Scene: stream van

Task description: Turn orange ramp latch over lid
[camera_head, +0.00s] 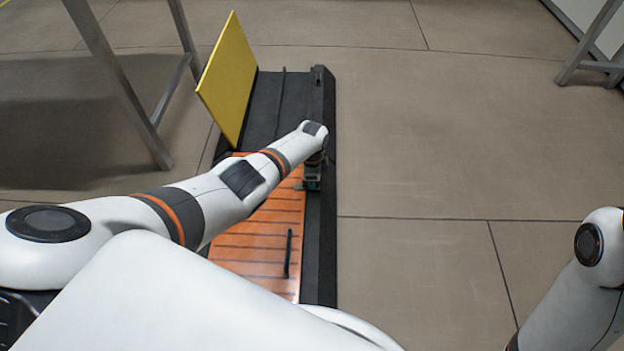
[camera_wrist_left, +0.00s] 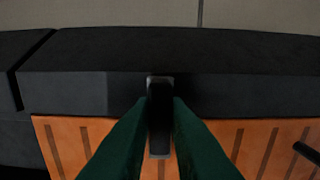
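The orange lid (camera_head: 262,240) is a slatted panel lying flat in a long black frame (camera_head: 322,240), with a black handle bar on it. Its edge also shows in the left wrist view (camera_wrist_left: 250,140). My left gripper (camera_head: 312,182) is at the frame's right side, beside the lid's far right corner. In the left wrist view its two dark fingers (camera_wrist_left: 160,110) sit against both sides of a dark latch bar (camera_wrist_left: 160,88) with pale ends. The bar reaches from the black frame across onto the orange lid. My fingers hide part of it. My right gripper is out of view.
A yellow panel (camera_head: 230,80) stands upright at the frame's far left. Metal legs (camera_head: 125,85) stand at the left, and another metal support (camera_head: 592,55) is at the far right. The floor (camera_head: 430,150) right of the frame is clear.

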